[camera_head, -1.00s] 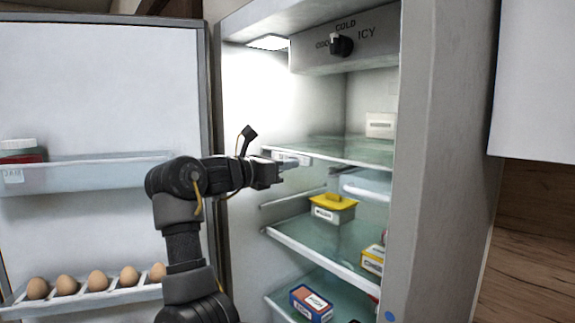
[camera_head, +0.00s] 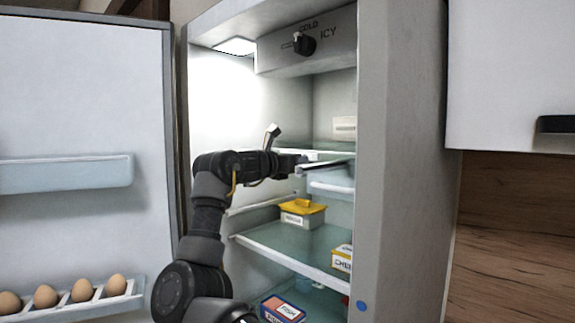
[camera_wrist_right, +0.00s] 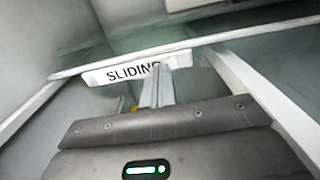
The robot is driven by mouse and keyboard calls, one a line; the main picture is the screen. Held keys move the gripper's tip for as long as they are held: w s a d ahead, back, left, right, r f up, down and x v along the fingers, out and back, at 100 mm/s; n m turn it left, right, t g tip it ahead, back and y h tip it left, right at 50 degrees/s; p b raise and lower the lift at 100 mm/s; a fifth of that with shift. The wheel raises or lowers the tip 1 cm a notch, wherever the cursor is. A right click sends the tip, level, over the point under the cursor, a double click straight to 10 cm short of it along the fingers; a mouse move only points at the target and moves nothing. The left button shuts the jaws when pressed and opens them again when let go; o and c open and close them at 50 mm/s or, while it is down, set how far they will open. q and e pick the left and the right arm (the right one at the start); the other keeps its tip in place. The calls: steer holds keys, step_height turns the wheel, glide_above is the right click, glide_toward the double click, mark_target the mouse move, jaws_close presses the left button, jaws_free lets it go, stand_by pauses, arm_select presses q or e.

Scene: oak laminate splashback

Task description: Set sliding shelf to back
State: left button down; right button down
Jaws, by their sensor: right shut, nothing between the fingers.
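The sliding shelf (camera_head: 335,146) is the upper glass shelf in the fridge. Its front carries a white label reading "SLIDING" (camera_wrist_right: 118,74), which shows in the right wrist view. My right gripper (camera_head: 303,160) is shut and empty, reaching into the fridge at the shelf's front edge. In the right wrist view its fingers (camera_wrist_right: 156,82) overlap the right end of the label; whether they touch cannot be told for sure. The shelf's back end and far side are partly hidden by the fridge's side wall. My left gripper is not in view.
The fridge door (camera_head: 80,110) stands open at left, with eggs (camera_head: 82,290) in its rack. The fridge's right wall (camera_head: 400,160) bounds the opening. A cold dial (camera_head: 304,44) is above.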

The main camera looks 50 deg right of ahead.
steer(key=shift+d, duration=0.25)
steer(key=w+a+b, duration=0.1)
steer(key=a+b, duration=0.4)
steer(key=a, duration=0.9)
steer(key=shift+w, duration=0.2)
